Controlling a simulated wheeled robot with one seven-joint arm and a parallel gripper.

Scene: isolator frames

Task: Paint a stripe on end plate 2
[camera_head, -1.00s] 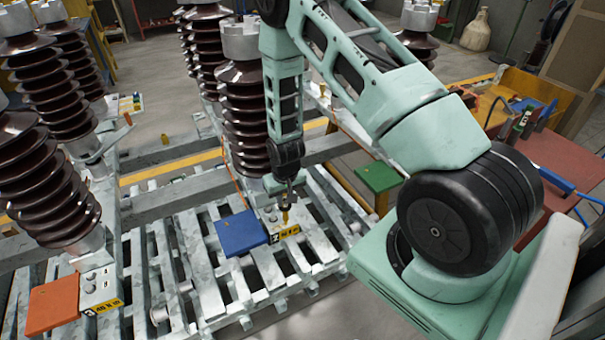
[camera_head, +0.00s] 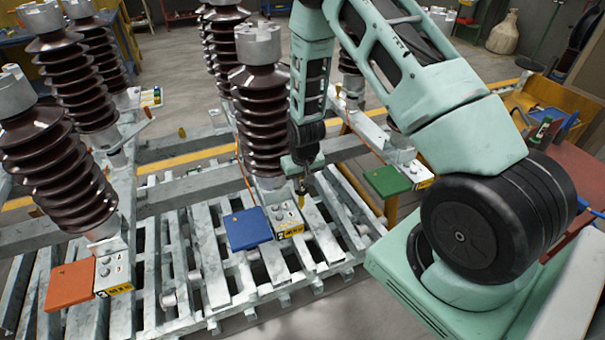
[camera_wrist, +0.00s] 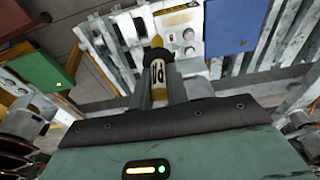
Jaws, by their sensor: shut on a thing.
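My gripper (camera_head: 302,175) is shut on a marker (camera_head: 302,187) with a yellow body and points it downward. In the wrist view the marker (camera_wrist: 158,72) shows between the two dark fingers, with a black and white label. The light grey end plate (camera_head: 285,217) with round bolt heads and a yellow label lies just below and left of the marker, at the foot of the middle brown insulator. It also shows in the wrist view (camera_wrist: 183,38), beyond the marker. The marker seems apart from the plate. I cannot surely read the label's number or make out a stripe.
A blue plate (camera_head: 248,229) adjoins this end plate. An orange plate (camera_head: 72,284) and a green plate (camera_head: 387,181) sit by other labelled ends. Tall ribbed insulators, such as the middle one (camera_head: 258,120), stand close to my arm. Slatted grey frames (camera_head: 215,282) lie beneath.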

